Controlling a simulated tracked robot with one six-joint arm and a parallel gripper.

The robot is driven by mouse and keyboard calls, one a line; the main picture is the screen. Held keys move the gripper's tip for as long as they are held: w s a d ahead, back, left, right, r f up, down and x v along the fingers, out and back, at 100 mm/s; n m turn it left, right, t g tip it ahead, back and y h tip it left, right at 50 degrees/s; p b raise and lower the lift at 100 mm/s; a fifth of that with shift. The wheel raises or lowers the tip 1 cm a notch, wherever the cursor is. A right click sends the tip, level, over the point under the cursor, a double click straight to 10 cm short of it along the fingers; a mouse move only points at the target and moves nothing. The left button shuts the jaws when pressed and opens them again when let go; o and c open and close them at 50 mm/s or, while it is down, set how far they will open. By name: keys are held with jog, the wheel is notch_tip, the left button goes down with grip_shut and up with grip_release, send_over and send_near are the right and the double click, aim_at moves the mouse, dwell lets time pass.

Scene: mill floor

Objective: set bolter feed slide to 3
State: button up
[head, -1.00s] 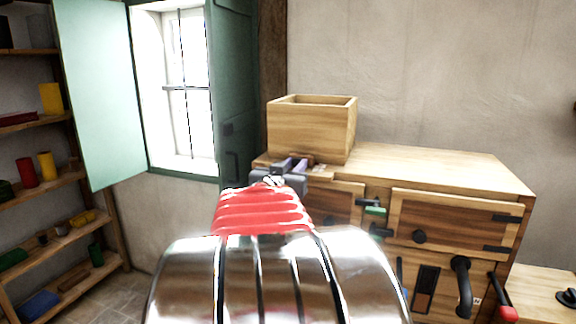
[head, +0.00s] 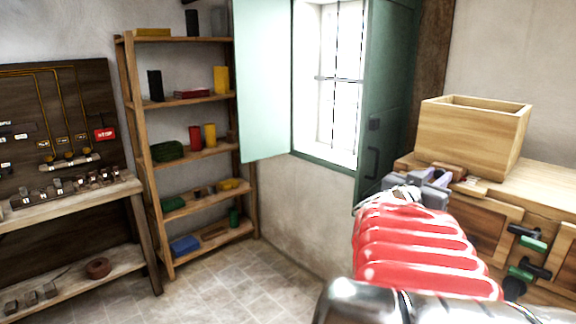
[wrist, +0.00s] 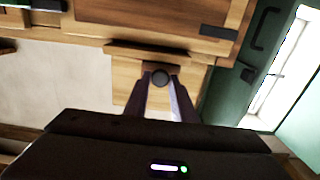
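The bolter is the wooden cabinet at the right of the head view, with an open box (head: 470,138) on its top. The feed slide (head: 478,186), a small wooden piece, shows at the foot of the box near the cabinet's left corner. My gripper (head: 432,178) is at this slide. In the wrist view, a dark round knob (wrist: 160,77) sits between the fingertips of my gripper (wrist: 161,82), with no clear gap on either side. The fingers look shut on it. I cannot read any scale marks or setting on the slide.
Green-tipped dark handles (head: 530,240) stick out of the cabinet front. A green shutter (head: 388,100) stands open close left of my gripper. A shelf (head: 190,97) and a bench (head: 85,195) with a wall panel are at the left. The floor (head: 230,285) between is clear.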

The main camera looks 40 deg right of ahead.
jog(key=o, duration=0.4)
jog(key=shift+a, duration=0.1)
jog(key=shift+a, duration=0.1)
jog(key=shift+a, duration=3.7)
